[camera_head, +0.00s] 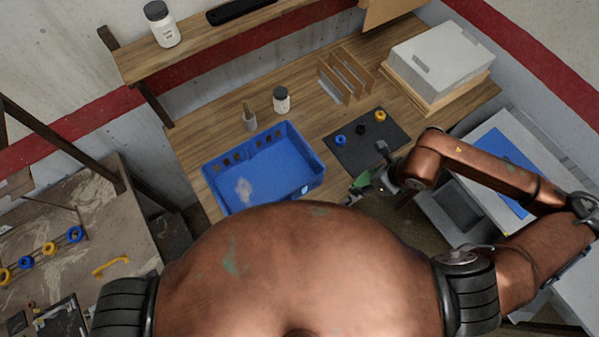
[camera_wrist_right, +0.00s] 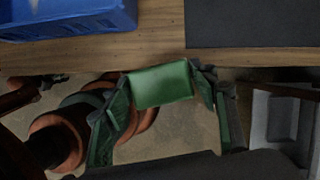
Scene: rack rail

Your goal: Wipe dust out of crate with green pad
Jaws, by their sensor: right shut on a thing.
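The blue crate (camera_head: 308,184) stands on the wooden table, with a pale dust patch (camera_head: 244,189) on its floor at the left. A corner of the crate (camera_wrist_right: 70,22) also shows at the top left of the right wrist view. My right gripper (camera_wrist_right: 162,88) is shut on the green pad (camera_wrist_right: 161,85), one finger at each side of it. In the head view my right gripper (camera_head: 362,184) is in front of the table edge, to the right of the crate and apart from it. The pad is small there. My left gripper is not in view.
A dark mat (camera_head: 362,153) with blue, black and yellow rings lies right of the crate. A white bottle (camera_head: 281,101) and a small holder (camera_head: 249,121) stand behind the crate. A wooden divider rack (camera_head: 345,76) and a grey lidded box (camera_head: 441,62) stand farther back.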

